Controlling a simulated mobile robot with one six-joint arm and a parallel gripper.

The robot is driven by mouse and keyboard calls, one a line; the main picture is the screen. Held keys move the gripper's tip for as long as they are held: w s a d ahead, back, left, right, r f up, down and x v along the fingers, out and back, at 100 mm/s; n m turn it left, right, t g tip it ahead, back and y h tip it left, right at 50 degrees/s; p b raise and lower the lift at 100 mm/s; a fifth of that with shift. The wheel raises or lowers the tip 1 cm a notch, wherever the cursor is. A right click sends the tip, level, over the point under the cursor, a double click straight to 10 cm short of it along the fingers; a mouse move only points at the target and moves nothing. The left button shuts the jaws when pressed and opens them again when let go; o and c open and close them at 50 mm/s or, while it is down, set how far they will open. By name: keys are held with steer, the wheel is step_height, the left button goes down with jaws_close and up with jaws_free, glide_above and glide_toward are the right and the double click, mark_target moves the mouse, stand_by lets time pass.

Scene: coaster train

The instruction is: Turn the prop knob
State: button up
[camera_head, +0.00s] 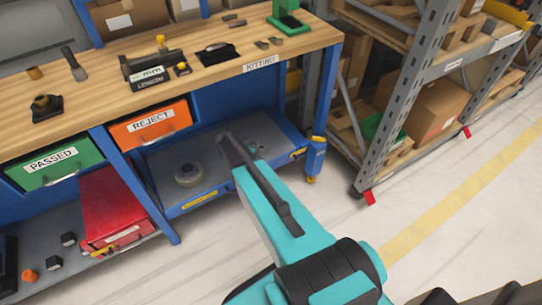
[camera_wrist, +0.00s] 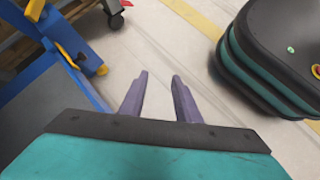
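No part is clearly labelled as the prop knob, and I cannot tell which one it is. A small brown knob-like part on a dark base (camera_head: 45,105) stands at the left of the wooden bench top. A dark device with a display (camera_head: 150,72) stands farther right, with small round parts beside it. My gripper (camera_wrist: 160,76) is open and empty in the wrist view. Its two purple fingers are apart, over bare floor beside the bench's blue leg. In the head view my teal arm reaches toward the lower shelf, and the fingers cannot be made out clearly.
The wooden bench (camera_head: 215,65) has a green drawer (camera_head: 55,165) and an orange drawer (camera_head: 150,124). A grey round part (camera_head: 188,174) lies on the lower shelf, a red box (camera_head: 112,205) farther left. A rack (camera_head: 400,100) with cartons stands right. The floor in front is clear.

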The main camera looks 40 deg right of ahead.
steer(key=s+a+r+m+y+p, duration=0.3)
steer(key=s+a+r+p, duration=0.5)
steer(key=s+a+p, duration=0.3)
steer(key=s+a+r+m+y+p, duration=0.2)
steer(key=s+a+r+p, duration=0.6)
steer(key=s+a+p, duration=0.4)
steer(key=s+m+p, duration=0.1)
steer(key=s+p, duration=0.1)
steer(key=s, duration=0.1)
steer(key=shift+s+r+m+t+y+p, duration=0.2)
steer(key=shift+r+m+t+y+p, duration=0.05)
steer(key=shift+m+t+y+p, duration=0.15)
steer(key=shift+o, duration=0.2)
steer(key=shift+a, duration=0.1)
